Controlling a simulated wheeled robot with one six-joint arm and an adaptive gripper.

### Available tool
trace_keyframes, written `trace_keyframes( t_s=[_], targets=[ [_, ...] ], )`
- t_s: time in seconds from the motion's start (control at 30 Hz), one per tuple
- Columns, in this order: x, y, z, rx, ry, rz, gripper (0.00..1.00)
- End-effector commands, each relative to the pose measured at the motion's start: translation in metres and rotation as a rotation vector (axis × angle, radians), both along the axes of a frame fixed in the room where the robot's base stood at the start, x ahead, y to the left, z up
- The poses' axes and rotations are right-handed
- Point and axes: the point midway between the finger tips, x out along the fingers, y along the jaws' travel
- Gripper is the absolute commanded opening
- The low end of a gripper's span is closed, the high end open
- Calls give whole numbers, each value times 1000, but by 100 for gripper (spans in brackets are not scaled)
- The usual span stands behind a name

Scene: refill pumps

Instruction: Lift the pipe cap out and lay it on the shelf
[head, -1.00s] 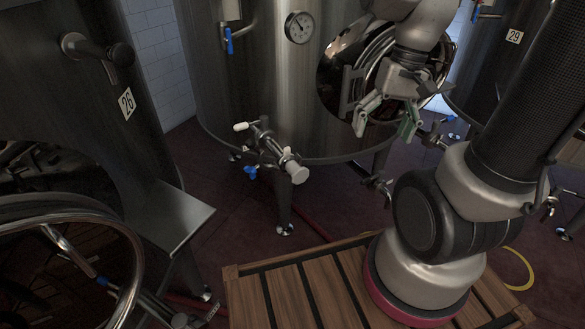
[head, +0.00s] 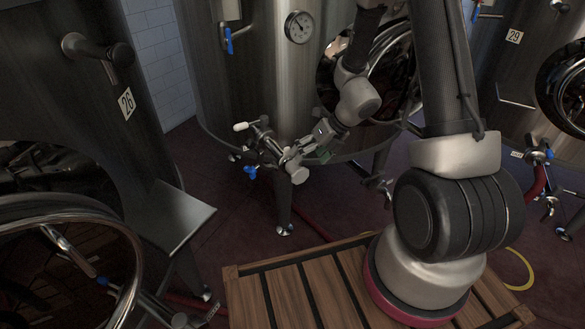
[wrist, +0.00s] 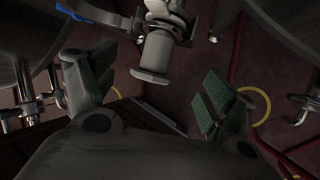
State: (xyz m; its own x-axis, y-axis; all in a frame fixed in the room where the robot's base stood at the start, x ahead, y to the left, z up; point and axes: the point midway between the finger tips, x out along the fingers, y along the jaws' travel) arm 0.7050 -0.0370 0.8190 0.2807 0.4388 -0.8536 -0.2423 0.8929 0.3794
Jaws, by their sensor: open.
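The pale pipe cap (head: 299,175) sits on the end of the valve pipe (head: 266,141) at the front of the middle tank. In the wrist view the cap (wrist: 153,57) is a short flanged cylinder, upper centre, between the two green-padded fingers with a gap on each side. My gripper (head: 308,153) is open and empty, right at the cap in the head view; its wrist view (wrist: 155,82) shows both fingers spread. A flat grey metal shelf (head: 172,222) stands out from the left tank and looks bare.
A wooden slatted platform (head: 300,292) lies in front, below my arm. A white-tipped lever (head: 241,126) and a blue handle (head: 250,171) stand close to the pipe. A red hose (head: 318,229) runs along the floor. Tank 26 (head: 120,145) rises at the left.

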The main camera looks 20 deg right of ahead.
Motion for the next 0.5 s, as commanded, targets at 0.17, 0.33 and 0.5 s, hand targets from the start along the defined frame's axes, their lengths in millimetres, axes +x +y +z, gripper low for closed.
trace_keyframes(
  t_s=[0.17, 0.33, 0.5],
  targets=[
    [4, 9, -18, 4, 9, -7, 85],
    [7, 21, -38, 4, 8, -4, 85],
    [12, 33, -59, 3, 6, -3, 85]
  ],
)
